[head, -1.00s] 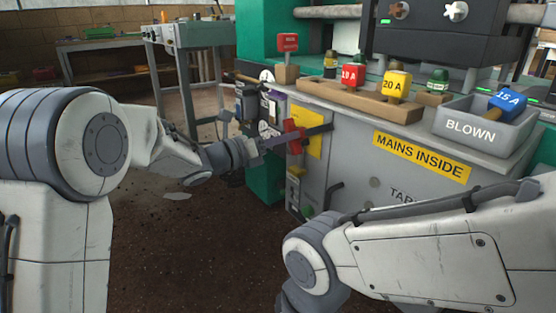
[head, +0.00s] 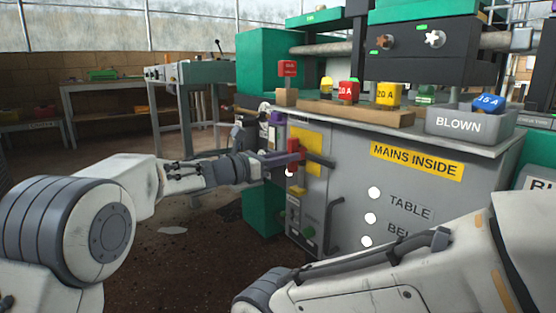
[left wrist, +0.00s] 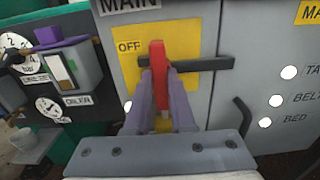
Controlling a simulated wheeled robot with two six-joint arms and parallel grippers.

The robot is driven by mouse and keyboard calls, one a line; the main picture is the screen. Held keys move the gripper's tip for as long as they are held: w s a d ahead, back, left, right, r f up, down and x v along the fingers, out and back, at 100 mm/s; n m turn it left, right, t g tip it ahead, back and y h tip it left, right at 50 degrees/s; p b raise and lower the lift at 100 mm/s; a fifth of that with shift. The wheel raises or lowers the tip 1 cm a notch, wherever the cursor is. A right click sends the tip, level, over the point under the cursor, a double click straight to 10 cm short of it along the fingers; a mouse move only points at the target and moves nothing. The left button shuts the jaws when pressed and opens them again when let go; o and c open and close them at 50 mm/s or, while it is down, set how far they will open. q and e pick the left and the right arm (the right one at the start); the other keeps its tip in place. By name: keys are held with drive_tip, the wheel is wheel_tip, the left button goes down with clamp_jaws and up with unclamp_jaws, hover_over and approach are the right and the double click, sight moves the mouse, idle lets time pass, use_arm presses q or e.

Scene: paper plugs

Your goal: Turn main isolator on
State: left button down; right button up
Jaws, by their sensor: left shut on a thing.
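The main isolator is a red handle (head: 293,148) on a yellow plate (head: 313,149) on the grey cabinet front. In the left wrist view the red handle (left wrist: 157,62) stands upright, and the word OFF shows on the plate (left wrist: 128,66) to its upper left. My left gripper (head: 284,158) is shut on the red handle, its purple-grey fingers (left wrist: 160,88) on either side of it. A dark bar (left wrist: 205,64) crosses behind the handle and sticks out to the right. My right arm shows at the lower right, but its gripper is out of view.
White lamps (head: 370,217) shine beside the TABLE and BELT labels. A curved dark handle (head: 334,212) sits below the plate. Coloured fuses stand in a wooden block (head: 360,115) on top, beside a grey BLOWN bin (head: 460,126). Dials (left wrist: 47,107) are left of the plate.

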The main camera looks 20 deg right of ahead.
use_arm(q)
drive_tip(key=shift+d, duration=0.3)
drive_tip(key=c, duration=0.8)
unclamp_jaws()
drive_tip(key=shift+o, duration=0.2)
drive_tip(key=p+v, duration=0.3)
drive_tip(key=v, duration=0.8)
drive_tip(key=shift+w, duration=0.1)
